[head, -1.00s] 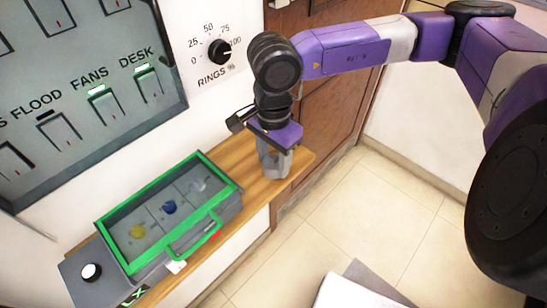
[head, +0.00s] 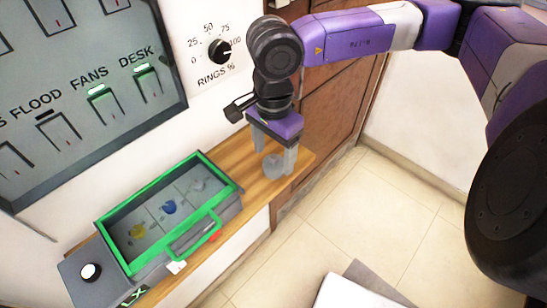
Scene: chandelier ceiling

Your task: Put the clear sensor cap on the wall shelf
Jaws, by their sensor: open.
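My gripper (head: 273,163) points down over the right end of the wooden wall shelf (head: 255,195), its two fingers spread apart. A small grey, see-through piece (head: 272,166), which looks like the clear sensor cap, stands on the shelf between the fingertips. The fingers appear clear of it on both sides. The green-rimmed case (head: 215,241) lies open on the shelf to the left. It holds a yellow piece (head: 137,231), a blue piece (head: 168,207) and a faint greyish shape (head: 197,185) in separate compartments. I cannot tell what that greyish shape is.
A switch panel (head: 90,100) and a rings dial (head: 220,51) are on the wall behind the shelf. A grey box with a white knob (head: 89,271) is at the shelf's left end. A brown door (head: 340,105) is at the right, with open tiled floor in front.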

